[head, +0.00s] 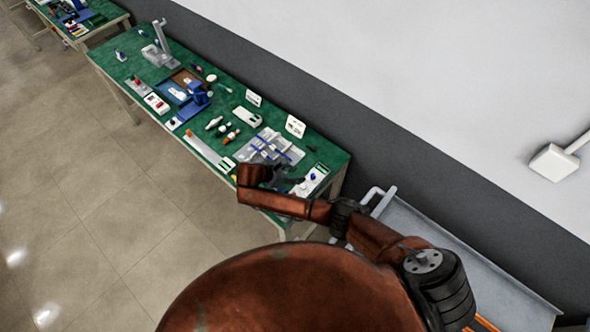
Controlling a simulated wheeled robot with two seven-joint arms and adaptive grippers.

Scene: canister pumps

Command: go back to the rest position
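My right arm reaches from the lower right toward the near end of the green-topped table (225,148). My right gripper (284,178) is dark and hangs over or just in front of that end, close to a grey tray (291,152) with blue and white parts. The picture is too small to tell whether its fingers are open or hold anything. My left gripper and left arm are not in view. Canister pumps cannot be made out clearly among the small items.
A grey stand (160,45), a blue device (193,105) and white cards (295,126) stand on the table. A grey cart (450,260) with a white handle is at the right, by the wall. Another green table (100,12) is at the far left. Tiled floor (90,190) lies free at left.

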